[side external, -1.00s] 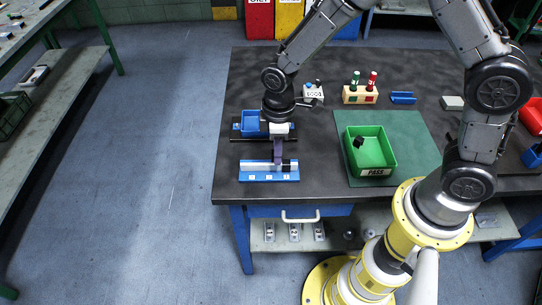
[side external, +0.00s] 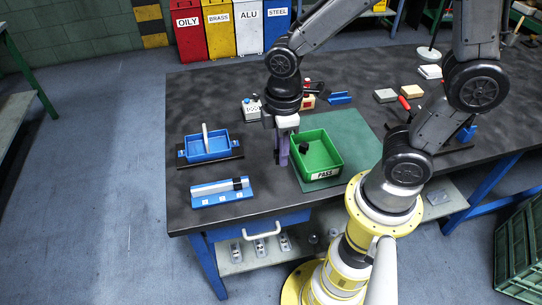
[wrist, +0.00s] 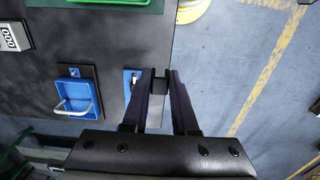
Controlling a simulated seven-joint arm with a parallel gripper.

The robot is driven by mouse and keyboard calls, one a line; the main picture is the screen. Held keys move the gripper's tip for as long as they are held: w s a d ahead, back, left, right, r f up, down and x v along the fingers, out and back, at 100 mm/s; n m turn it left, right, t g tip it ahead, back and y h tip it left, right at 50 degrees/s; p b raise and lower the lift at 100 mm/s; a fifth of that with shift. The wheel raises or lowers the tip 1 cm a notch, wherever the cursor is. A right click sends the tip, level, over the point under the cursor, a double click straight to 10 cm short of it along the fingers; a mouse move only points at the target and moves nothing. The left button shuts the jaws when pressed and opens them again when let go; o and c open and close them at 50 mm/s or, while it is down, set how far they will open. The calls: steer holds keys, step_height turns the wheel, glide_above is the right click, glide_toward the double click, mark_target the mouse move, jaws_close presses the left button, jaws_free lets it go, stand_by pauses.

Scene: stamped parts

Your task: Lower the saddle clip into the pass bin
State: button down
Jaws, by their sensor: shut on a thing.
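My gripper (side external: 281,160) is in the side view just left of the green pass bin (side external: 325,174), fingers pointing down. In the wrist view its fingertips (wrist: 160,84) are closed on a small dark piece (wrist: 160,87), which I take as the saddle clip. In the side view the fingers hide the held piece. The bin is open-topped, labelled PASS, and stands on a green mat. A small black piece (side external: 304,148) lies inside it. I cannot tell how high the gripper is.
A blue fixture (side external: 222,197) with a silver bar and a black block lies at the front left. Behind it is a blue tray (side external: 208,152) with an upright handle. A counter box (side external: 251,108) stands behind the gripper.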

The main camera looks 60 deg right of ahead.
steer(key=s+d, duration=0.2)
steer(key=d, duration=0.7)
glide_above(322, 158)
step_height(322, 158, down, 5)
steer(key=shift+d, duration=0.1)
steer(key=shift+f, duration=0.15)
stand_by(0.3)
steer(key=shift+f, duration=2.05)
steer(key=shift+f, duration=2.5)
stand_by(0.7)
steer(key=c, duration=0.6)
jaws_free()
